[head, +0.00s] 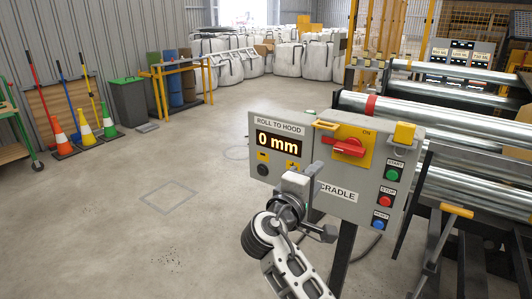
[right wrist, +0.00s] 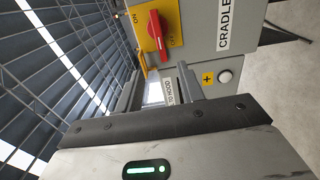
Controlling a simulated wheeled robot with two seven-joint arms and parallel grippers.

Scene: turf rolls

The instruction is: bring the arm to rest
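My right gripper (head: 318,200) is in front of the lower part of the grey control box (head: 355,215), near the CRADLE label. In the right wrist view its two fingers (right wrist: 160,88) stand apart with nothing between them. Whether it touches the box cannot be told. The box carries a display (head: 279,144) reading 0 mm and a red rotary switch (head: 349,147) on a yellow plate. The switch also shows in the right wrist view (right wrist: 155,30). Green, red and blue buttons line the box's right side. My left gripper is not in view.
Steel rollers (head: 450,125) and their frame fill the right side. A dark post (head: 343,258) carries the box. Cones (head: 83,121), a bin (head: 130,102) and white bulk bags (head: 288,59) stand farther back. The concrete floor at left is open.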

